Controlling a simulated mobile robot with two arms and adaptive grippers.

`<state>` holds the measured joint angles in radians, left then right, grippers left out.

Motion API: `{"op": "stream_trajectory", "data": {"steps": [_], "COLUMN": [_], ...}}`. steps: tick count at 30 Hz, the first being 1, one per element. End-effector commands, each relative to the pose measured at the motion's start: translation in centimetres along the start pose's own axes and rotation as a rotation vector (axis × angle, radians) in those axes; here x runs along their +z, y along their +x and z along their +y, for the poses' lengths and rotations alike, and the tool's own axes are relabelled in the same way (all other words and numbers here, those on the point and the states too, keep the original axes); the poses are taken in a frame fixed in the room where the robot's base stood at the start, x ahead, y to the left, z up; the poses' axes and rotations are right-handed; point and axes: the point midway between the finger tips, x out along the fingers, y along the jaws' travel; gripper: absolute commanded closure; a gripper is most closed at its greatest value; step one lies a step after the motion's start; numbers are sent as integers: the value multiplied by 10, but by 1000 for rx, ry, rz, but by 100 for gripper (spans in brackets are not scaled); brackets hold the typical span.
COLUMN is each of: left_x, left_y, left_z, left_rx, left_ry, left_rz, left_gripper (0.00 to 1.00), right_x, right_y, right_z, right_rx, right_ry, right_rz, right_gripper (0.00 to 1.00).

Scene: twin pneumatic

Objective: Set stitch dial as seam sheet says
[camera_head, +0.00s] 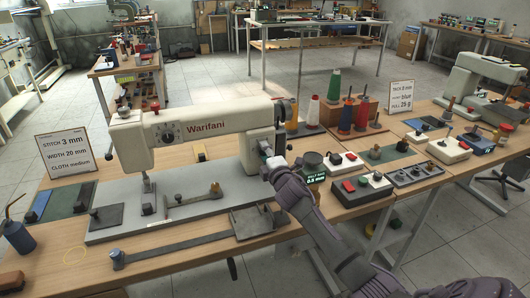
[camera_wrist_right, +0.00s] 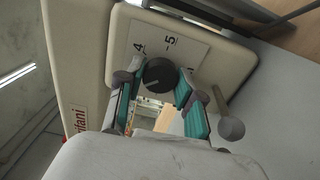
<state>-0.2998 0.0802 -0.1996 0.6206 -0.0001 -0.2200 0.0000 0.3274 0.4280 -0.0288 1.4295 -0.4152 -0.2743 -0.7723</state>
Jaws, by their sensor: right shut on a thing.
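The white sewing machine (camera_head: 200,130) marked "Warifani" stands on the wooden table. My right gripper (camera_head: 268,160) is at the machine's right pillar, hiding the dial there in the head view. In the right wrist view, its teal-padded fingers (camera_wrist_right: 168,95) are shut around a black round dial (camera_wrist_right: 160,75) on a white scale plate (camera_wrist_right: 165,45). A pale mark on the dial points toward the picture's left. My left gripper is out of view.
A dark round unit with a green display (camera_head: 315,172) stands right of my right gripper; its figure is too small to read surely. Thread spools (camera_head: 345,115), switch boxes (camera_head: 348,163) and a second sheet (camera_head: 401,97) are farther right. A lever with a ball end (camera_wrist_right: 230,128) is beside the dial.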

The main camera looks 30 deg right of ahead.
Motion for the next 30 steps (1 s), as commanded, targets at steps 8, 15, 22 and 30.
{"op": "stream_trajectory", "data": {"steps": [8,15,22,30], "left_x": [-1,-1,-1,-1], "left_y": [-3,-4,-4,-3], "left_z": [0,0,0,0], "left_rx": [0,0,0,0], "left_ry": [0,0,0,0], "left_rz": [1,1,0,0], "left_gripper": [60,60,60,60], "right_x": [1,0,0,0], "right_y": [0,0,0,0], "right_z": [-1,-2,-2,-2], "right_rx": [-3,-3,-3,-3], "right_ry": [126,167,171,170], "right_rz": [-2,-2,-2,-2], "right_gripper": [99,99,99,47]}}
